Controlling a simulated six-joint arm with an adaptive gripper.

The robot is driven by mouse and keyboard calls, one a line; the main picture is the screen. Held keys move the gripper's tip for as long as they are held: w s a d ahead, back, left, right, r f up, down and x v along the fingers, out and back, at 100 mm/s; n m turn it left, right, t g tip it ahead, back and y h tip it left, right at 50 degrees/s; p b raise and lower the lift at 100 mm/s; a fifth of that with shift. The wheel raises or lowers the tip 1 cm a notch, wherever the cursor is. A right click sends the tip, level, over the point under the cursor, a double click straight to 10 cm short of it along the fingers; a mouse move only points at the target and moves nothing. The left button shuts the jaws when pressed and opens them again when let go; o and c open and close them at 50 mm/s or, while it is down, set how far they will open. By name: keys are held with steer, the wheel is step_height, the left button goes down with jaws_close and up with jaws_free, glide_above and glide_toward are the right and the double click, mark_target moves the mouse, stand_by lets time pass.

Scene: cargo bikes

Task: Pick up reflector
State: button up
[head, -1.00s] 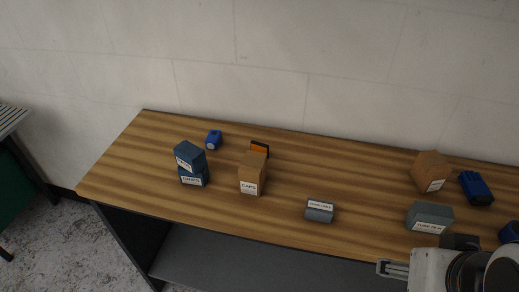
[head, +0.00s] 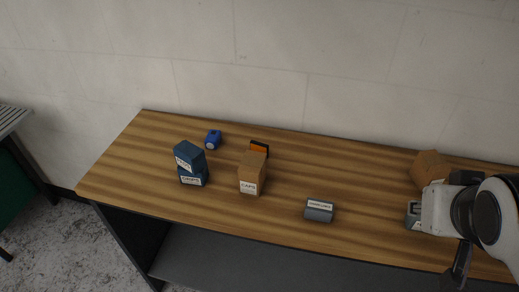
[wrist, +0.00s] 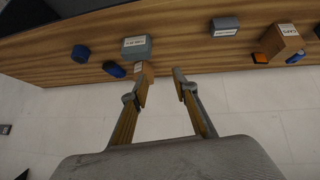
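An orange and black piece, which looks like the reflector (head: 259,147), stands at the back of the wooden table, partly hidden behind the brown CAPS box (head: 251,178). In the wrist view a small orange patch of the reflector (wrist: 260,58) shows beside the CAPS box (wrist: 284,41), at the right. My gripper (wrist: 162,78) is open, its two fingers apart with nothing held between them. It is over the right side of the table, well away from the reflector. In the head view its fingertips cannot be made out.
Stacked dark blue boxes (head: 191,164) and a small blue item (head: 213,139) stand at the left. A grey labelled box (head: 319,211) lies near the front edge. A brown box (head: 429,167) stands at the right, near my arm. The back middle of the table is clear.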

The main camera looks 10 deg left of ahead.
steer(key=w+a+r+n+t, duration=0.1)
steer(key=w+r+t, duration=0.1)
steer(key=w, duration=0.6)
steer(key=w+a+r+n+t+y, duration=0.1)
steer(key=w+a+r+n, duration=0.1)
steer(key=w, duration=0.7)
steer(key=w+a+r+n+t, duration=0.1)
steer(key=w+r+t, duration=0.15)
steer(key=w, duration=0.55)
steer(key=w+a+f+n+y, duration=0.1)
steer(key=w+a+n+y, duration=0.2)
steer(key=w+a, duration=0.3)
steer(key=w+a+f+n+g+y, duration=0.2)
steer(key=a+f+n+g+y, duration=0.15)
steer(key=a+f, duration=0.4)
steer(key=w+a+f+n+g+y, duration=0.25)
steer(key=a+f+y, duration=0.25)
steer(key=a+f, duration=0.25)
steer(key=s+a+f+g, duration=0.1)
steer(key=f, duration=0.1)
steer(key=s+a+f+n+g+y, duration=0.1)
steer(key=s+a+f, duration=0.1)
steer(key=s+a+f+n+g+y, duration=0.1)
steer(key=f+g, duration=0.1)
steer(key=f, duration=0.1)
steer(key=shift+s+a, duration=0.15)
steer(key=shift+s, duration=0.1)
steer(key=shift+s+a+f+n, duration=0.1)
steer(key=shift+s+f+n, duration=0.2)
steer(key=shift+s+f, duration=0.1)
